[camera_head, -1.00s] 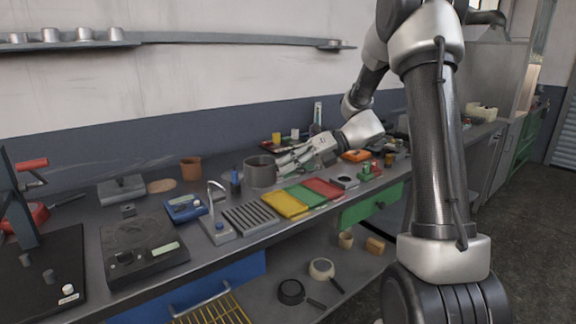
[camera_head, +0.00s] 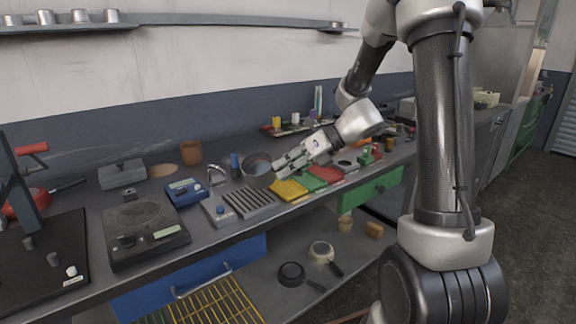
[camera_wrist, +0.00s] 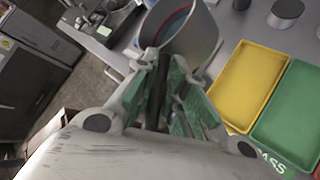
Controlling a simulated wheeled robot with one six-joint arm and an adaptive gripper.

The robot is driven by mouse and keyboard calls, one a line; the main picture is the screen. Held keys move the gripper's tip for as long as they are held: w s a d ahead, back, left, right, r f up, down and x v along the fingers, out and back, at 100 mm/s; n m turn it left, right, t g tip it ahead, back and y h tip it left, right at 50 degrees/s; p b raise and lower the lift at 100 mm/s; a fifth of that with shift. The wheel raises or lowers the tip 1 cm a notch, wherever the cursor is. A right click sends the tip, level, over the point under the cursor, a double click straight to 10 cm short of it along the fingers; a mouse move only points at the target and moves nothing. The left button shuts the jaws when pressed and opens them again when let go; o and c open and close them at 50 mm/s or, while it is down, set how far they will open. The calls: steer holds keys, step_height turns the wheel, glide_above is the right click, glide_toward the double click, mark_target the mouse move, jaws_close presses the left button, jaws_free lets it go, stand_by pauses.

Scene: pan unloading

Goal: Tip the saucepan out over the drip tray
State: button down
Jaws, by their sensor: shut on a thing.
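The grey saucepan (camera_head: 257,181) is just behind the slatted grey drip tray (camera_head: 250,203) in the head view, and its open top shows. In the wrist view the saucepan (camera_wrist: 203,42) fills the top middle, with blue and reddish colour inside. My gripper (camera_head: 281,168) reaches in from the right. In the wrist view my gripper (camera_wrist: 168,76) is shut on the saucepan's dark handle, which runs between the green-padded fingers. The saucepan looks about upright; I cannot tell whether it is clear of the bench.
Yellow (camera_head: 289,190), green (camera_head: 311,179) and red (camera_head: 325,174) trays lie right of the drip tray. A tap (camera_head: 215,176) and a blue device (camera_head: 185,191) stand to its left. A brown pot (camera_head: 191,152) stands behind. A black hotplate (camera_head: 143,228) is further left.

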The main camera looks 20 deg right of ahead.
steer(key=n+t+h, duration=0.1)
steer(key=s+a+n+t+h, duration=0.1)
steer(key=t+h, duration=0.1)
steer(key=s+a+n+t+h, duration=0.1)
steer(key=n, duration=0.1)
steer(key=shift+s+f, duration=0.15)
steer(key=shift+f, duration=0.1)
stand_by(1.3)
